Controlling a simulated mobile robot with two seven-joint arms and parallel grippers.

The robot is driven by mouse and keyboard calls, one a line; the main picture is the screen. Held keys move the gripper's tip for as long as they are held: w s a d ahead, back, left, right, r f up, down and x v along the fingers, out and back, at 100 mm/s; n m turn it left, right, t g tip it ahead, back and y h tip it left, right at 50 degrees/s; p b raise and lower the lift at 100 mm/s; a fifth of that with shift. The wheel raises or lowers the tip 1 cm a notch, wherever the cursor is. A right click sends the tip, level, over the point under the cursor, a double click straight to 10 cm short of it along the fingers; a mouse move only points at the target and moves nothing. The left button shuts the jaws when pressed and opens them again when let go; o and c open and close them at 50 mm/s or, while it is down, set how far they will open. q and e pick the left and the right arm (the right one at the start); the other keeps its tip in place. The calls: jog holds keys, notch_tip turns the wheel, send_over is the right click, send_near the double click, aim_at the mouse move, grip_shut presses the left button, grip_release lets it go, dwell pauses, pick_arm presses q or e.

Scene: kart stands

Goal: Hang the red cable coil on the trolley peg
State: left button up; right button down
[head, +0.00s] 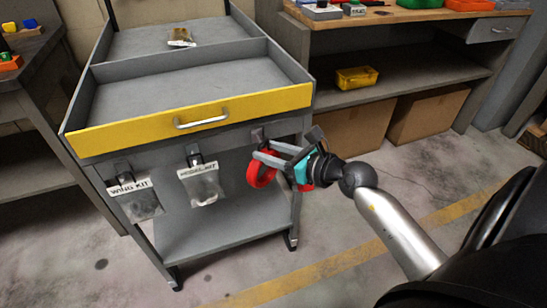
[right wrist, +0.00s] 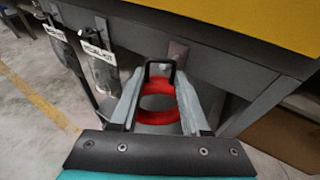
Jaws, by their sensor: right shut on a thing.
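The red cable coil (head: 253,174) hangs from my right gripper (head: 268,150), beside the trolley's front right. My right gripper is shut on the coil. The grey trolley (head: 230,240) has a yellow front panel. A dark peg (head: 257,134) sticks out below that panel, just above the fingertips. In the right wrist view the coil (right wrist: 158,117) shows between and below the fingers (right wrist: 160,72), and the peg (right wrist: 178,50) is just beyond the tips. I cannot tell whether coil and peg touch. My left gripper is out of view.
Two labelled bags, the wing kit (head: 138,205) and a second kit (head: 204,188), hang from other pegs to the left. A workbench (head: 400,40) with cardboard boxes (head: 428,114) stands behind right. Another bench (head: 40,110) is at left. Floor at the front right is clear.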

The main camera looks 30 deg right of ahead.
jog(key=shift+w+d, duration=0.15)
jog(key=shift+w, duration=0.65)
jog(key=shift+w+d+f+b, duration=0.15)
jog(key=shift+w+f+b, duration=0.2)
jog(key=shift+w, duration=0.05)
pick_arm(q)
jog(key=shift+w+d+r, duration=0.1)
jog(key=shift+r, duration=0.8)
pick_arm(e)
jog(key=shift+w, duration=0.1)
jog(key=shift+f, duration=0.1)
jog(key=shift+c, duration=1.5)
grip_release()
jog(key=shift+d, duration=0.1)
